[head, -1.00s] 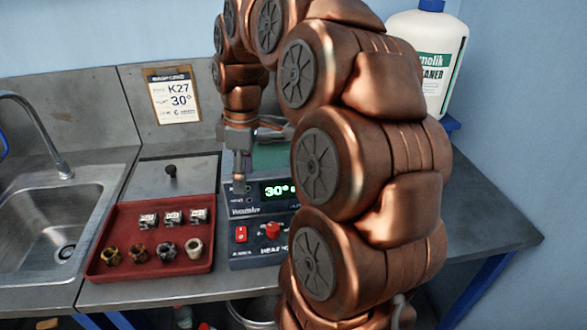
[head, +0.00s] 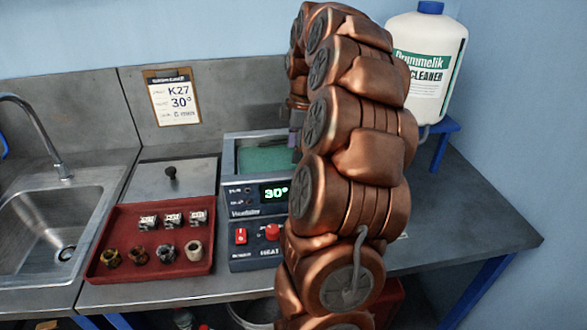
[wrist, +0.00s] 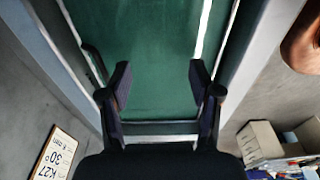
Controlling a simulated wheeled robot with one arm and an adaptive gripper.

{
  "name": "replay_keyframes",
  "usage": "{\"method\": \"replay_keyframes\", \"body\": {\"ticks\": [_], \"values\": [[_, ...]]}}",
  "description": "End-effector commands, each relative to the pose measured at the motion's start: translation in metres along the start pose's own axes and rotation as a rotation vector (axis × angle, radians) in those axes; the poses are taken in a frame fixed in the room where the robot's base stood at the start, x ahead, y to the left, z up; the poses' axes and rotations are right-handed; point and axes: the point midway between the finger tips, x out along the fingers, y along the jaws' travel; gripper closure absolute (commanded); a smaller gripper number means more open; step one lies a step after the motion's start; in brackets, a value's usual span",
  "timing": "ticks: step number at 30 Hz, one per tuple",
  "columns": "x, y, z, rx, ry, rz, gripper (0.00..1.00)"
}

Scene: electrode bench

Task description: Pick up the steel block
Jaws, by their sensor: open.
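Three small metal blocks with white labels, a left one (head: 148,222), a middle one (head: 172,218) and a right one (head: 198,217), stand in a row in the red tray (head: 120,220). Their labels are too small to read, and I cannot tell which one is the steel block. My gripper (wrist: 160,84) is open and empty in the wrist view, above the green interior of the bath (wrist: 165,40). In the head view, my arm mostly hides the gripper, which is to the right of and behind the tray.
Several ring-shaped pieces sit in the tray's front row. The heater unit (head: 240,212) showing 30° stands right of the tray, with the sink (head: 60,215) to the left. A notice reading K27 30° (head: 172,97) hangs behind. A cleaner bottle (head: 428,70) stands at the back right.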

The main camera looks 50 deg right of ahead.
Motion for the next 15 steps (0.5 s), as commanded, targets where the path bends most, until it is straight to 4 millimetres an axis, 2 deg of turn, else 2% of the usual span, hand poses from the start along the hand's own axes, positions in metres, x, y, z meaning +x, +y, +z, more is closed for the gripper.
{"method": "replay_keyframes", "body": {"ticks": [8,15], "values": [[0.01,0.0,0.001,0.001,0.0,-0.002,0.37],[0.036,0.001,0.004,0.001,-0.001,-0.004,0.37]]}}
